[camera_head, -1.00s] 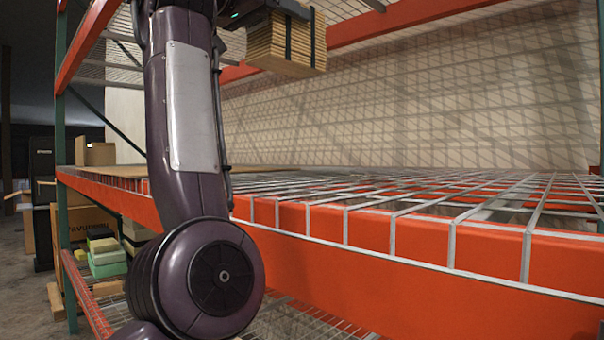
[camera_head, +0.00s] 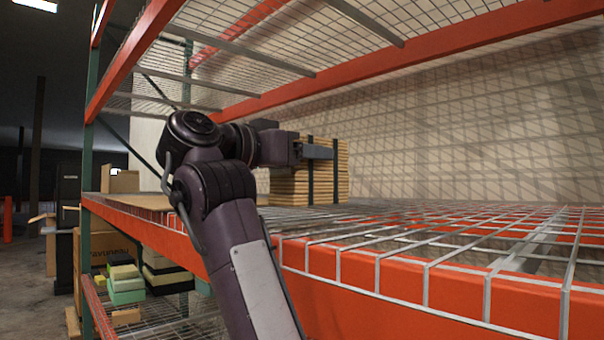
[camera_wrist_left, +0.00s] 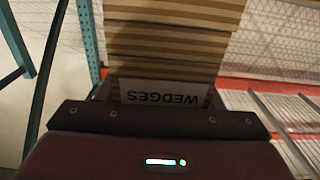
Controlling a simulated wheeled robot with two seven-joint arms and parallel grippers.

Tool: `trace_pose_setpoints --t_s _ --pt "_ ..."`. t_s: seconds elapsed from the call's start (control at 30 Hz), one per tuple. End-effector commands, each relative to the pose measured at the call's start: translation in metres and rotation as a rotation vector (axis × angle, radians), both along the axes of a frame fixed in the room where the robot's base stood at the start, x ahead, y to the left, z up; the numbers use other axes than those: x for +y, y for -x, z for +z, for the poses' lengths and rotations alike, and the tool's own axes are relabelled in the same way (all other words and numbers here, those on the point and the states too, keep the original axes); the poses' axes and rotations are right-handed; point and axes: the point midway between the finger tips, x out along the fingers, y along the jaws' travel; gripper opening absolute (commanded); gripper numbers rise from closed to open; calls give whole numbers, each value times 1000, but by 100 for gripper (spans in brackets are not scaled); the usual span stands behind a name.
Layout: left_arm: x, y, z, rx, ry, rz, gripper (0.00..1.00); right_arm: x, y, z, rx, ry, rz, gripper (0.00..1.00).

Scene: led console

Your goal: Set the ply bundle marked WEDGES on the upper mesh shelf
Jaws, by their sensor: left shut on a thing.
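The ply bundle (camera_head: 325,180) is a stack of light wooden layers with dark straps. My left gripper (camera_head: 318,152) is shut on it from the left side. The bundle is upright and its bottom is at or just above the wire deck of the mesh shelf (camera_head: 430,262); I cannot tell whether they touch. In the left wrist view the striped bundle (camera_wrist_left: 172,48) fills the space beyond the gripper (camera_wrist_left: 160,105), and its white label (camera_wrist_left: 163,93) reads WEDGES, upside down. My right gripper is not in view.
Another mesh deck (camera_head: 255,45) with an orange beam (camera_head: 330,72) hangs overhead. A cardboard box (camera_head: 120,181) stands at the shelf's left end. Green and yellow blocks (camera_head: 125,284) lie on a lower mesh level. The shelf right of the bundle is clear.

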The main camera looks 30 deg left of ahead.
Motion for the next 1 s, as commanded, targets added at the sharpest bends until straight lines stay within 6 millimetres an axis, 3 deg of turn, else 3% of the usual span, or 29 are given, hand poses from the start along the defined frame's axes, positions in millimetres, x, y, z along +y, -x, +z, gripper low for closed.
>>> trace_pose_setpoints --t_s 0.3,0.73,0.77,0.9,1.0 --pt "0 1 -35 -2 0 1 18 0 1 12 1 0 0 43" --pt "0 1 -41 -3 -1 2 18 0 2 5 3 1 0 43" --pt "0 0 -41 0 -1 0 64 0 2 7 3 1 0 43" --pt "0 0 -41 1 0 0 82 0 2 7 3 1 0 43" --pt "0 0 -41 1 0 0 82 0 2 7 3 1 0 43"
